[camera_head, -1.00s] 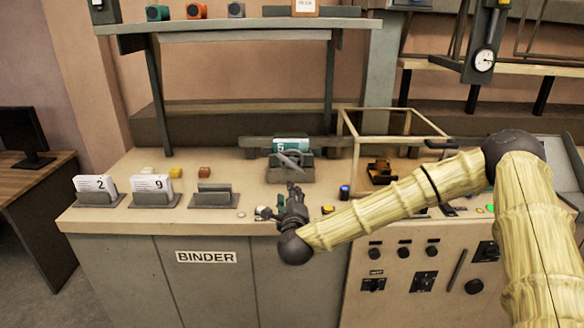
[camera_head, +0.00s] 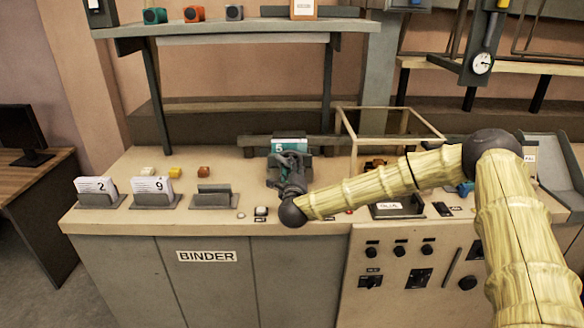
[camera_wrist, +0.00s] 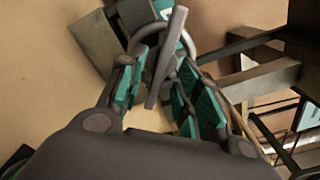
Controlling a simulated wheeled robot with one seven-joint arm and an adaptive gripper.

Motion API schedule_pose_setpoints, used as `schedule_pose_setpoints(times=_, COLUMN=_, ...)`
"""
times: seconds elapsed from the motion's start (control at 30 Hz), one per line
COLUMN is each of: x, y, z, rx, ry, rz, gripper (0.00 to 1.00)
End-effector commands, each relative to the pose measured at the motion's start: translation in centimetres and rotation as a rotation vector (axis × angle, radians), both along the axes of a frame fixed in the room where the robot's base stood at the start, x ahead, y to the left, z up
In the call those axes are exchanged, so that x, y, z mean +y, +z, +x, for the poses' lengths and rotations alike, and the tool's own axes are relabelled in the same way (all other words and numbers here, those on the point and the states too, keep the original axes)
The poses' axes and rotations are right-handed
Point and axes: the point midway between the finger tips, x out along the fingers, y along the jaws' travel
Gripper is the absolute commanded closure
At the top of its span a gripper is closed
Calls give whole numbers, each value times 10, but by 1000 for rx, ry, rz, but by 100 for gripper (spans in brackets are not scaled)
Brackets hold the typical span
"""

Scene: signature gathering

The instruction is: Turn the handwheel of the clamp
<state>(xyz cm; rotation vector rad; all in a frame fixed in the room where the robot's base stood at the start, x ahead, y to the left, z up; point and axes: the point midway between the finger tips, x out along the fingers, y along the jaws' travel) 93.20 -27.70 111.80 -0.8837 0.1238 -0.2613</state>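The clamp (camera_head: 274,171) stands on the bench with a teal block marked 5 (camera_head: 289,145) in it; my gripper hides much of its front. Its grey handwheel (camera_wrist: 166,58) shows in the wrist view as a ring crossed by a long bar. My gripper (camera_wrist: 160,88) is open at the handwheel. The bar reaches down between its green-padded fingers, with gaps visible on both sides. In the head view, my gripper (camera_head: 291,172) is right in front of the clamp; contact with the wheel cannot be told.
Card holders with cards 2 (camera_head: 97,188) and 9 (camera_head: 152,188) and an empty holder (camera_head: 214,196) stand to the left. A wooden frame (camera_head: 392,122) stands to the right of the clamp. A shelf (camera_head: 235,27) runs above the bench. Small coloured blocks (camera_head: 175,172) lie behind the holders.

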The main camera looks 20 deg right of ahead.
Motion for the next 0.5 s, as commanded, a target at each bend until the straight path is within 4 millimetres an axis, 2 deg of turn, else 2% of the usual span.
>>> schedule_pose_setpoints(times=0.37, x=-2, y=-1, z=5, rx=1, ry=-1, rz=0, gripper=66)
schedule_pose_setpoints(times=0.5, x=-2, y=-1, z=4, rx=1, ry=-1, rz=0, gripper=90)
